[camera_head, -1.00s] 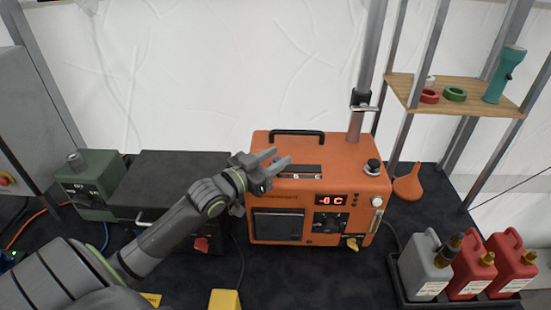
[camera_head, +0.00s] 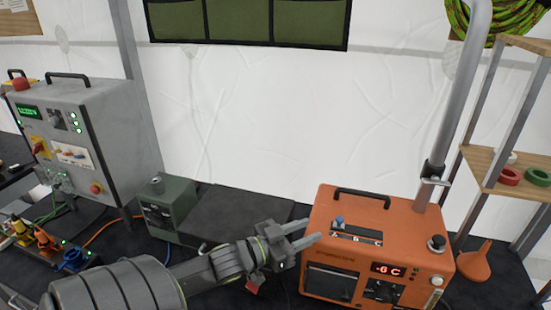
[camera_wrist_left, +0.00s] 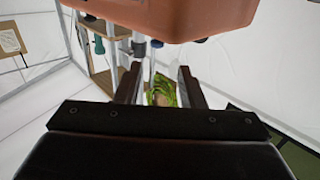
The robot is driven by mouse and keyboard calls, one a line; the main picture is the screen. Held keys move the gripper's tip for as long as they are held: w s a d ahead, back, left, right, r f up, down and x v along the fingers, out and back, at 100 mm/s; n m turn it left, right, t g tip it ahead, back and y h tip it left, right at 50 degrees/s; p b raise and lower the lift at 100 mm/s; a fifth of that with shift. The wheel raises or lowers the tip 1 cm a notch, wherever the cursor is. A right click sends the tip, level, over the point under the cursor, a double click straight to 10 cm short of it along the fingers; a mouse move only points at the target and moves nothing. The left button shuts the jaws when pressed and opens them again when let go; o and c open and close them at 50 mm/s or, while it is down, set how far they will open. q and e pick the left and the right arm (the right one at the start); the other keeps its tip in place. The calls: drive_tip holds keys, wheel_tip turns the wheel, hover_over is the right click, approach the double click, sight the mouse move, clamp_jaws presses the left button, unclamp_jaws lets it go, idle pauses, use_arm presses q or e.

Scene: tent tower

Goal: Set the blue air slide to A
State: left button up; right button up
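The orange box (camera_head: 345,249) stands on the dark table at the right of the head view. On its top is a black slot plate (camera_head: 357,236) with small white letters; a B shows, the others are hard to read. The blue slide knob (camera_head: 339,221) stands upright at the plate's left end. My left gripper (camera_head: 312,231) is just left of the box's upper front edge, apart from the knob, fingers pointing right. In the left wrist view its two fingers (camera_wrist_left: 160,82) are spread with nothing between them. My right gripper is out of view.
A black handle (camera_head: 362,194) arches behind the plate, and a black knob (camera_head: 436,243) and metal pole (camera_head: 455,110) stand to its right. A green box (camera_head: 165,208) and grey cabinet (camera_head: 95,130) are at the left. An orange rubber bulb (camera_head: 474,264) lies by the shelf.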

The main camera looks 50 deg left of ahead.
use_arm(q)
drive_tip(key=p+v, duration=0.4)
drive_tip(key=v, duration=0.3)
drive_tip(key=shift+s+a, duration=0.15)
drive_tip(key=shift+s, duration=0.1)
idle(0.4)
drive_tip(key=shift+f, duration=0.15)
